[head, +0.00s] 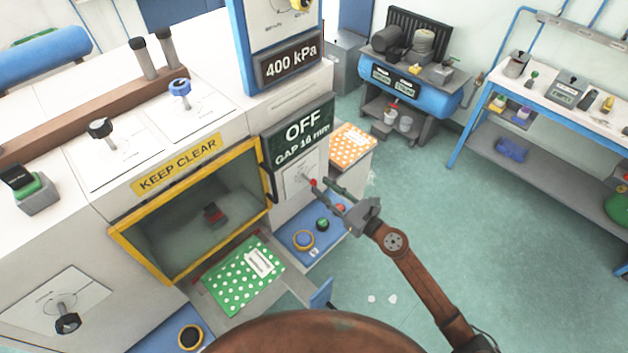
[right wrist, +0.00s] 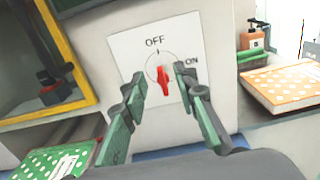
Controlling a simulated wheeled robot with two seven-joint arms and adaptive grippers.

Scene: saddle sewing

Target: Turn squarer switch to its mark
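The squarer switch is a red knob (right wrist: 163,80) on a white plate (right wrist: 125,50) marked OFF at the top and ON at the right. Its long red end points roughly downward in the right wrist view. In the head view the plate (head: 291,178) is below a dark sign (head: 305,128) reading OFF, GAP 16 mm. My right gripper (head: 322,184) is open in front of the plate. In the right wrist view its green-padded fingers (right wrist: 159,74) stand on either side of the knob with gaps. My left gripper is not in view.
A yellow-framed opening (head: 190,270) labelled KEEP CLEAR is left of the switch. A green dotted book (head: 235,282) and a blue button panel (head: 300,257) are below. An orange dotted book (head: 350,148) lies right of the plate. The floor at right is open.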

